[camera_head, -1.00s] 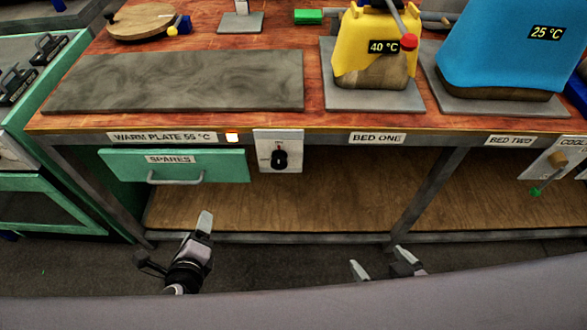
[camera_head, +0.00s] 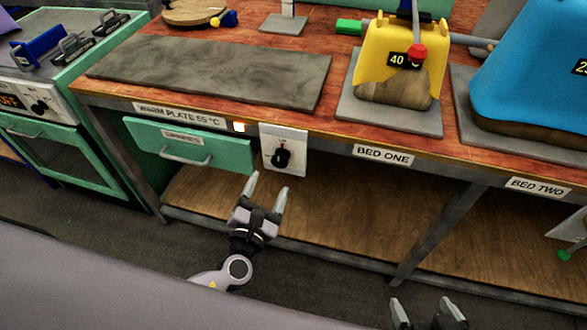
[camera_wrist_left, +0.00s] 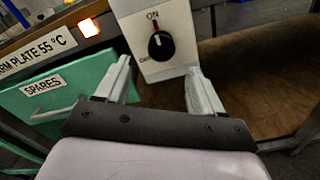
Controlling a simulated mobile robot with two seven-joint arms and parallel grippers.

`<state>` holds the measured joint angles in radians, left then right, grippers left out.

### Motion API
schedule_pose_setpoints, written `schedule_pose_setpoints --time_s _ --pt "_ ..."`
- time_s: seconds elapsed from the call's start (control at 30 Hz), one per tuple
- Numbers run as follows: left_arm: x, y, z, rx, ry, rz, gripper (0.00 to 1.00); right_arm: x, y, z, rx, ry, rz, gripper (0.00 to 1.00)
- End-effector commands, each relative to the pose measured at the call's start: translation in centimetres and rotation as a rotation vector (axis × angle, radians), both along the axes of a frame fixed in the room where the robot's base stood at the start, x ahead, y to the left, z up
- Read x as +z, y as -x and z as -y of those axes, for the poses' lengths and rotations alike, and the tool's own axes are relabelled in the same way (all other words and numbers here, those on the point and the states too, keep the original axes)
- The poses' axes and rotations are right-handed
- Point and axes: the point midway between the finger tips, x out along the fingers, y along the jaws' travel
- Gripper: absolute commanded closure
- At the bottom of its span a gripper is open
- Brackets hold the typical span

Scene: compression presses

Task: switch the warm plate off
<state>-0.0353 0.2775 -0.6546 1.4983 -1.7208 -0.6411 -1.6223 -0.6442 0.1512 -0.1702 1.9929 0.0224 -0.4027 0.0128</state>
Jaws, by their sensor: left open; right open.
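The warm plate (camera_head: 215,72) is a flat dark slab on the bench top, labelled WARM PLATE 55 °C (camera_head: 180,116) on the bench edge. An indicator (camera_head: 239,127) beside the label glows orange; it also shows in the left wrist view (camera_wrist_left: 88,28). The switch, a black rotary knob (camera_head: 282,156) on a white plate, hangs below the edge. In the left wrist view the knob (camera_wrist_left: 161,45) has its red mark pointing up to ON. My left gripper (camera_head: 268,186) is open and empty, just below and in front of the knob, apart from it. My right gripper (camera_head: 428,312) is open at the bottom edge, empty.
The green SPARES drawer (camera_head: 190,147) is left of the switch, its handle sticking out. A yellow press cover (camera_head: 400,62) and a blue one (camera_head: 535,75) stand on the bench. Below is an open wooden shelf (camera_head: 330,225). A green oven unit (camera_head: 70,140) stands left.

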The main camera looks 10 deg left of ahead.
Motion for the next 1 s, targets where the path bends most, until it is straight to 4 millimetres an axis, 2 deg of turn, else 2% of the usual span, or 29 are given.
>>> schedule_pose_setpoints --time_s 0.17,0.6,0.77,1.0 --pt "0.2 -0.8 0.1 -0.005 -0.038 0.016 0.32 0.0 -0.1 0.0 0.001 -0.001 0.002 0.00" --pt "0.1 -6.5 0.3 -0.004 -0.034 0.015 0.32 -0.5 0.0 -0.4 -0.004 -0.011 -0.006 0.00" --pt "0.1 -7.2 0.3 -0.005 -0.033 0.013 0.32 -0.5 -0.1 -0.4 -0.006 -0.014 -0.003 0.00" --pt "0.2 -7.3 0.3 -0.005 -0.032 0.012 0.32 -0.4 -0.1 -0.5 -0.005 -0.015 -0.002 0.00"
